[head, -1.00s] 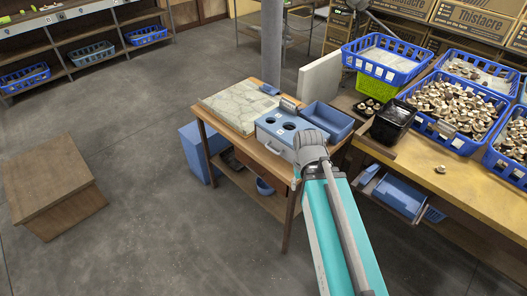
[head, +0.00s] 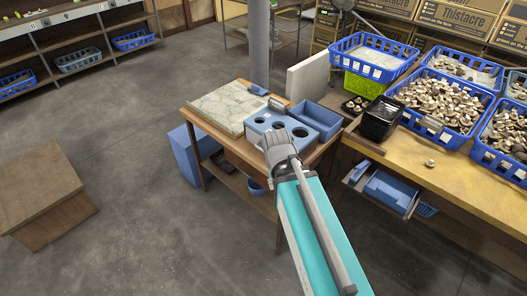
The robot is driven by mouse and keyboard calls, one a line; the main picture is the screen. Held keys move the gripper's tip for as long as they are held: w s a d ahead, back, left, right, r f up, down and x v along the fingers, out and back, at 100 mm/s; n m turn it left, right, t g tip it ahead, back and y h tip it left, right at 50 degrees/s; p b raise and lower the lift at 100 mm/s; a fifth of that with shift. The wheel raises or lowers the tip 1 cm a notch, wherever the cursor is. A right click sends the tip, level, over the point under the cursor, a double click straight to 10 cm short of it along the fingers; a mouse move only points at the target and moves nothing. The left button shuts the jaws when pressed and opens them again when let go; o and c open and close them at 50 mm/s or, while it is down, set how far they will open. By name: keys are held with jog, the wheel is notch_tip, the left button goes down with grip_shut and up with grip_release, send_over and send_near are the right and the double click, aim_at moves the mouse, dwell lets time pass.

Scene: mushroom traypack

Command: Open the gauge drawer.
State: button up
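A blue gauge box (head: 262,124) with round holes in its top stands on the small wooden table (head: 222,136). My gripper (head: 275,141) is at the near side of this box and covers part of its front. The arm hides the fingers, so I cannot tell whether they are open or touch anything. Below the tabletop is a brown wooden front (head: 241,163), partly hidden by my arm. I cannot tell for sure which part is the gauge drawer, and I see no clear gap in the box or the brown front.
A grey stone slab (head: 226,104) and an empty blue bin (head: 318,118) share the small table.

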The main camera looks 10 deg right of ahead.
jog(key=w+f+n+t+h+b, duration=0.1)
jog(key=w+f+h+b, duration=0.2)
jog(key=w+f+b, duration=0.3)
jog(key=n+t+h+b, duration=0.6)
jog(key=t+h+b, duration=0.25)
jog(key=b, duration=0.75)
send_near(261, 149)
jog(key=s+a, duration=0.1)
jog(key=a, duration=0.2)
jog(key=shift+s+a+r+g, duration=0.1)
jog(key=shift+s+r+g, duration=0.1)
jog(key=shift+g, duration=0.05)
jog(key=shift+w, duration=0.1)
jog(key=b+x, duration=0.2)
jog(key=x, duration=1.1)
jog(key=shift+w+d+b, duration=0.15)
jog(key=shift+d+b, duration=0.2)
jog(key=shift+b, duration=0.05)
grip_shut()
